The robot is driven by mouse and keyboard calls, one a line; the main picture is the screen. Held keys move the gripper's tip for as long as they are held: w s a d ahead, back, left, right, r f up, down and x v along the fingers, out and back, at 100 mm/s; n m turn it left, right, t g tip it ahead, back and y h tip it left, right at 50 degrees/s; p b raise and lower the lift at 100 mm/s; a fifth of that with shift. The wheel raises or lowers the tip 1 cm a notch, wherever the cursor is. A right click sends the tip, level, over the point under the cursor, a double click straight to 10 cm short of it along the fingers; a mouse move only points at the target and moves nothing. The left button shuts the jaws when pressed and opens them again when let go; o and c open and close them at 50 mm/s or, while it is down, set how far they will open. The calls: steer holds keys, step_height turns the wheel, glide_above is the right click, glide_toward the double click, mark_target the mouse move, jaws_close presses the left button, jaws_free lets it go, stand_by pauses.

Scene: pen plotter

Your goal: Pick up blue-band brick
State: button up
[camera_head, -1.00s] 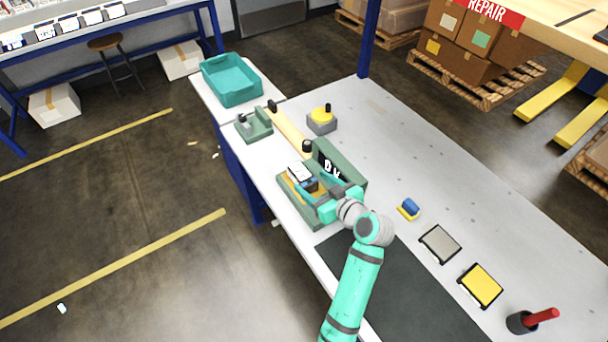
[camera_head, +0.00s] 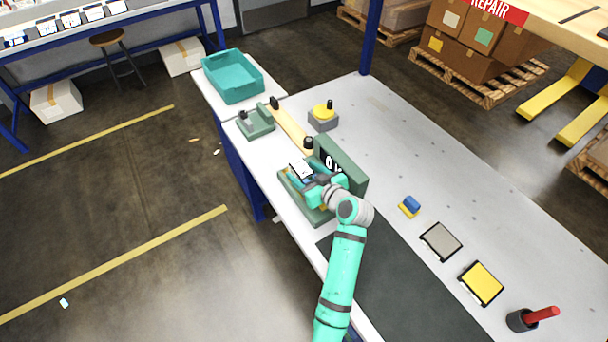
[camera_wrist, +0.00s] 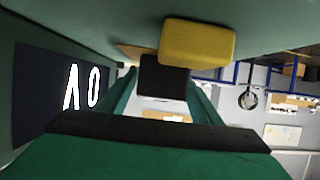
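A small white and dark block with a bit of blue (camera_head: 301,171) is at the green machine (camera_head: 306,204) on the bench; I cannot be sure it is the blue-band brick. My gripper (camera_head: 318,186) is low over the machine, close beside this block, and partly hides it. In the wrist view a dark block (camera_wrist: 165,80) with a yellow block (camera_wrist: 198,41) shows between the green fingers. I cannot tell whether the fingers touch it. A separate blue and yellow block (camera_head: 410,207) lies on the bench, away from my gripper.
The machine's upright display (camera_head: 345,165) stands close to the gripper. A teal bin (camera_head: 233,77), a green fixture (camera_head: 256,122) and a yellow-topped button (camera_head: 323,117) are farther back. Grey (camera_head: 441,241) and yellow (camera_head: 482,283) pads and a dark mat (camera_head: 410,285) lie nearer.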

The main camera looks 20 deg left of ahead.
steer(key=c, duration=1)
steer(key=shift+c, duration=1.1)
steer(key=shift+r, duration=0.2)
